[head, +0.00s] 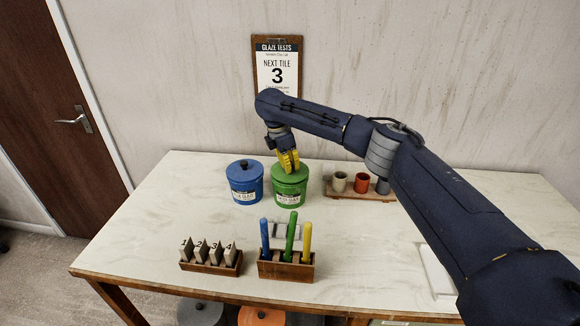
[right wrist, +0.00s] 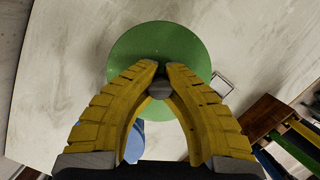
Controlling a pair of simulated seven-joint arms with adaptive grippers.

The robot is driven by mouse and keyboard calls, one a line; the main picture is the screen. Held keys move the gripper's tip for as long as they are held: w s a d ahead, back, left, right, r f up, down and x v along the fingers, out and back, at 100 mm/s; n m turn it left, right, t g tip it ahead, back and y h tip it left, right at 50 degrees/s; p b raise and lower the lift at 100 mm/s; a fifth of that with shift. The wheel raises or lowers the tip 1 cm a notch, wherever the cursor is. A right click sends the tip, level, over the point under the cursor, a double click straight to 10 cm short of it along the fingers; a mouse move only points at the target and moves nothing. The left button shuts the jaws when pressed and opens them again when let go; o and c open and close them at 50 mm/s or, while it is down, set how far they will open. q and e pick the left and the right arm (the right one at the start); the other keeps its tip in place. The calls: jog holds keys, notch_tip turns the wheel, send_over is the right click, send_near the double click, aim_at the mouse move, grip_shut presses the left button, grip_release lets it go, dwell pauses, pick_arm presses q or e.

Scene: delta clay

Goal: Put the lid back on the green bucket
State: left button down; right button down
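The green bucket (head: 290,192) stands upright at the table's middle, with a white label on its front. Its green lid (head: 291,175) is level over the bucket's mouth, with no clear gap; I cannot tell whether it is fully seated. My right gripper (head: 289,161) points down over the lid with yellow fingers. In the right wrist view the fingertips (right wrist: 161,76) close on the grey knob (right wrist: 160,90) at the centre of the round green lid (right wrist: 160,45). The bucket's body is hidden under the lid in that view. My left gripper is not in view.
A blue lidded bucket (head: 245,183) stands close to the left. A wooden tray (head: 345,191) with small cups is at the right. In front are a rack of numbered tiles (head: 212,263) and a wooden box (head: 285,270) of coloured sticks. The table's left part is clear.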

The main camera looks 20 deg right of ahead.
jog(key=c, duration=0.9)
grip_release()
jog(key=shift+r, duration=0.15)
jog(key=shift+r, duration=3.35)
grip_shut()
jog(key=shift+f, duration=2.65)
